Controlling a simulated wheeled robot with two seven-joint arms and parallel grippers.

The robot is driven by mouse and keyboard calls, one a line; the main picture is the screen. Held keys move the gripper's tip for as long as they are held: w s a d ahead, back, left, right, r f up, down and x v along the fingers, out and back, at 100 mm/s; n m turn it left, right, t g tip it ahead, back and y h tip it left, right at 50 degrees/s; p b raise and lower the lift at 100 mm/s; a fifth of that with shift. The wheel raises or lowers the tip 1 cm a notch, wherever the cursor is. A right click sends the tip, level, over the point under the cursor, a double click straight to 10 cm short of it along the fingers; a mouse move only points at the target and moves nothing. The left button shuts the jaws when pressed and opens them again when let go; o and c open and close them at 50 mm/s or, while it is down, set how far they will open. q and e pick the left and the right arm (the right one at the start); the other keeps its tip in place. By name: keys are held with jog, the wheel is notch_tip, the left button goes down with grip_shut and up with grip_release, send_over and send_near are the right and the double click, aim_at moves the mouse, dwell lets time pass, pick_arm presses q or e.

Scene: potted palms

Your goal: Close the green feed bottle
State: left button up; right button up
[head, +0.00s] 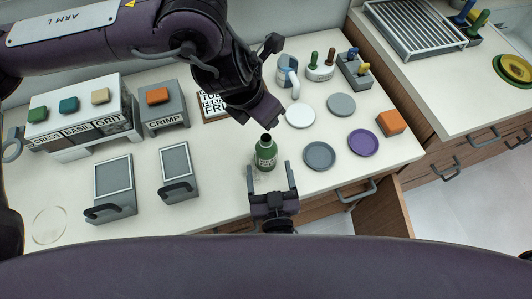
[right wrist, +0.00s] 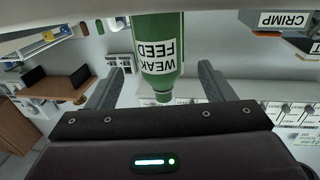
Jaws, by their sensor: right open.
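The green feed bottle (head: 266,154) stands upright on the white counter. Its narrow neck is bare green with a dark top, and no cap shows on it. My right gripper (head: 271,165) is open, with its fingers on either side of the bottle and apart from it. In the right wrist view the bottle (right wrist: 157,50) appears upside down between the spread fingers, with a "WEAK FEED" label. My left gripper (head: 262,108) hangs just above and behind the bottle. Its fingers are partly hidden, and I cannot tell whether it holds anything.
White (head: 300,116), grey (head: 341,104), blue-grey (head: 319,156) and purple (head: 363,143) discs lie to the right of the bottle. An orange block (head: 391,122) sits near the counter's right edge. Two grey framed boxes (head: 113,181) (head: 179,167) and a CRIMP stand (head: 165,110) are at left.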

aim_at(268, 161)
jog(key=shift+w+a, duration=0.15)
jog(key=shift+w, duration=1)
jog(key=shift+w+a, duration=0.15)
jog(key=shift+w, duration=0.95)
jog(key=c, duration=1.5)
pick_arm(q)
jog(key=shift+f, duration=2.55)
pick_arm(e)
jog(key=shift+o, duration=0.2)
pick_arm(q)
jog(key=shift+f, duration=0.85)
jog(key=shift+f, duration=0.55)
